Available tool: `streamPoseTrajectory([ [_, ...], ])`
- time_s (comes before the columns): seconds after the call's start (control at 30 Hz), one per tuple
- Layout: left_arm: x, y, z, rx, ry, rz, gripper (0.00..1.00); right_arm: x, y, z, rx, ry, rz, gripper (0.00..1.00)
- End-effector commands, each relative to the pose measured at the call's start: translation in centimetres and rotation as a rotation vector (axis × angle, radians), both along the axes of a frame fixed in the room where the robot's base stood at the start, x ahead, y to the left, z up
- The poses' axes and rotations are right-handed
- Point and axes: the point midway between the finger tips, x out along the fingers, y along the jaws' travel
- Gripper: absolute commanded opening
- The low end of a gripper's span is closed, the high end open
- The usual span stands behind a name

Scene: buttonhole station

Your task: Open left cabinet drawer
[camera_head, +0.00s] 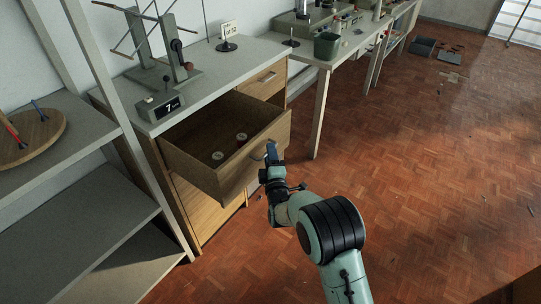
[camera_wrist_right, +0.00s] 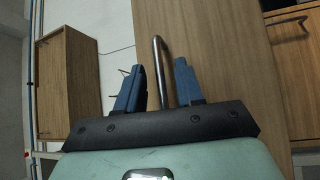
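The wooden cabinet (camera_head: 179,205) stands on the left under a grey top. Its left upper drawer (camera_head: 185,152) is pulled well out, and its inside shows two small round pale pieces (camera_head: 217,156). The drawer's metal handle (camera_head: 257,157) is on its front panel. My right gripper (camera_head: 271,152) is at this handle. In the right wrist view, the handle bar (camera_wrist_right: 161,65) stands between the two blue fingertips (camera_wrist_right: 160,75), which are apart with a gap on each side. My left gripper is not in view.
Another drawer (camera_head: 262,82) beside it looks closed. A winder stand (camera_head: 165,50) and a display box (camera_head: 160,107) stand on the cabinet top. Grey shelves (camera_head: 75,225) are at the left. A long bench (camera_head: 330,58) runs back. The parquet floor (camera_head: 430,170) on the right is mostly clear.

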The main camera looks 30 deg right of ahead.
Motion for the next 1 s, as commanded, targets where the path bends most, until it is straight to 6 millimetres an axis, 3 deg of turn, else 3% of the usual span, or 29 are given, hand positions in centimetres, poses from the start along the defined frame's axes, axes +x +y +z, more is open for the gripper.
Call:
streamPoseTrajectory([
  [0.37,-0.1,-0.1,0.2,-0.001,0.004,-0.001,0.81,-0.7,0.3,-0.1,0.001,0.003,0.000,0.36],
  [0.8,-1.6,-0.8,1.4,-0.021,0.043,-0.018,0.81,-8.8,3.8,-1.3,0.002,0.003,0.002,0.36],
  [1.0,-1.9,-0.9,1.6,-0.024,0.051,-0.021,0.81,-11.4,4.9,-1.7,0.001,0.002,0.000,0.36],
])
